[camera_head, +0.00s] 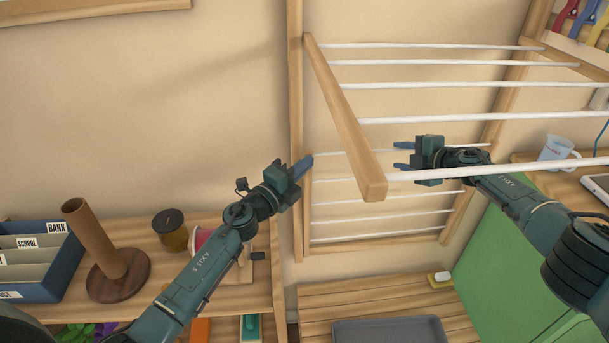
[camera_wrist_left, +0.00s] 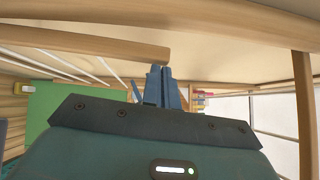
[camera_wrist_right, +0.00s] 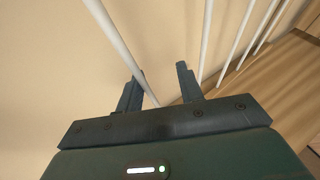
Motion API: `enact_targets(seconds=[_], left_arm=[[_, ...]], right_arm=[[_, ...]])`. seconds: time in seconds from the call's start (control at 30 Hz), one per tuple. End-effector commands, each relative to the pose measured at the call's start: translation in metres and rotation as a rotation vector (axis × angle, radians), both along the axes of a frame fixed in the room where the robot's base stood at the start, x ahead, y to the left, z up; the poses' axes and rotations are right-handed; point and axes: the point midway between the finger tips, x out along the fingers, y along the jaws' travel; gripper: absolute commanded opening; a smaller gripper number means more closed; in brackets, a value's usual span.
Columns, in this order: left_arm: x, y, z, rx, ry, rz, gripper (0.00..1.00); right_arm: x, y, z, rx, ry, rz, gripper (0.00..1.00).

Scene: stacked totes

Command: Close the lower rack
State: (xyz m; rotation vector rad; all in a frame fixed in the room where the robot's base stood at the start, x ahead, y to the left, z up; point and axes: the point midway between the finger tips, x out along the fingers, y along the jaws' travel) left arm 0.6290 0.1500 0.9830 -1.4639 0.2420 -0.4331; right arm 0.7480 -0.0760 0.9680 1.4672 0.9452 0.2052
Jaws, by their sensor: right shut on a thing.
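A drying rack with white rods and a wooden side bar (camera_head: 345,115) stands out from the wall frame (camera_head: 297,120) in the head view. Its front rod (camera_head: 520,169) runs right from the bar's near end. My left gripper (camera_head: 306,160) is shut and empty, left of the bar. The left wrist view shows its fingers (camera_wrist_left: 160,85) together near the bar's end (camera_wrist_left: 150,50).
More white rods (camera_head: 370,217) lie close to the wall below. A wooden slatted surface (camera_head: 320,318) with a grey tray (camera_head: 390,332) is underneath. A shelf at left holds a cardboard tube (camera_head: 95,235) and dark jar (camera_head: 170,230).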

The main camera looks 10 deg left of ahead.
Motion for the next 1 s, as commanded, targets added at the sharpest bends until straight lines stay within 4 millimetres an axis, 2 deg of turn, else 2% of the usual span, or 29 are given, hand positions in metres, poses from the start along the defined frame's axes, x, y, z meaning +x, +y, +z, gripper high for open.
enact_targets(seconds=[0.03, 0.47, 0.67, 1.0], left_arm=[[0.002, 0.004, 0.003, 0.000, -0.006, 0.011, 0.00], [0.001, 0.004, 0.003, 0.000, -0.005, 0.009, 0.00], [0.001, 0.003, 0.003, 0.000, -0.005, 0.008, 0.00], [0.000, 0.001, 0.002, -0.001, -0.003, 0.003, 0.00]], right_arm=[[-0.001, -0.007, -0.008, -0.011, 0.008, -0.007, 0.29], [-0.005, -0.017, -0.002, -0.014, 0.004, -0.012, 0.29], [-0.017, -0.024, 0.003, -0.009, 0.007, -0.008, 0.29], [-0.046, -0.051, 0.027, -0.006, 0.001, -0.004, 0.29]])
